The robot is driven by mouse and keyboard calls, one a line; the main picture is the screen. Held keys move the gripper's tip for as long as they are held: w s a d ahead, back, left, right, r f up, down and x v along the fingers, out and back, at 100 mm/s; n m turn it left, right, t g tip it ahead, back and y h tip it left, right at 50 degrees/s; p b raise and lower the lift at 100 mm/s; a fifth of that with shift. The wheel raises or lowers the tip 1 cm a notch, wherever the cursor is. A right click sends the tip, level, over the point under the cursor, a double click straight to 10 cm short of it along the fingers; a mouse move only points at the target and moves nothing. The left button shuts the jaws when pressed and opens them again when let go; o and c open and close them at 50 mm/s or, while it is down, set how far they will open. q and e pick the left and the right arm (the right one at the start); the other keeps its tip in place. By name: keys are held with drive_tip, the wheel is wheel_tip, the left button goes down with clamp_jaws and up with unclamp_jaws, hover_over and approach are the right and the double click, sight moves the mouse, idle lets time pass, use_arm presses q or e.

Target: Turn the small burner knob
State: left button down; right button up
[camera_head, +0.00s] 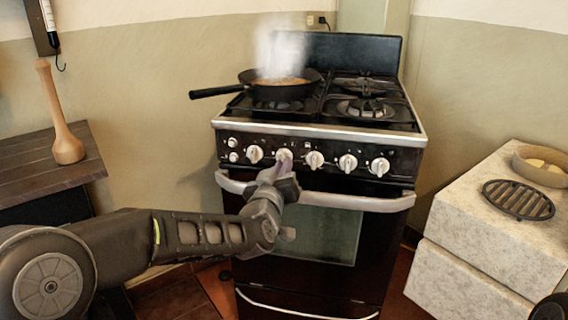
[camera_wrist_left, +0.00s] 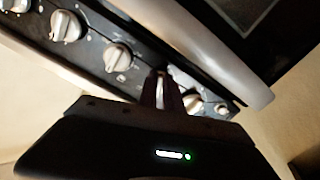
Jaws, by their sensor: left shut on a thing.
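The stove (camera_head: 320,130) has a black front panel with a row of white burner knobs. My left gripper (camera_head: 282,168) is at the second large knob (camera_head: 284,155) from the left, shut on it; the fingers partly cover the knob. In the left wrist view, the gripper fingers (camera_wrist_left: 163,92) close around this knob, which is mostly hidden between them. Neighbouring knobs show on both sides, one knob (camera_wrist_left: 118,55) to the left and another (camera_wrist_left: 195,103) to the right. My right gripper is not in view.
The oven handle (camera_head: 330,200) runs just below the knobs, close to my gripper. A wooden masher (camera_head: 66,145) stands at left; a pale counter (camera_head: 490,225) with a grate (camera_head: 518,199) is at right.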

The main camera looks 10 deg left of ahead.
use_arm(q)
drive_tip(key=m+p, duration=0.1)
drive_tip(key=m, duration=0.3)
drive_tip(key=shift+a, duration=0.2)
drive_tip(key=shift+f, duration=0.1)
drive_tip(key=c, duration=1.5)
unclamp_jaws()
drive_tip(key=shift+s, duration=0.1)
drive_tip(key=s+p, duration=0.1)
drive_tip(key=s, duration=0.6)
drive_tip(key=shift+s, duration=0.3)
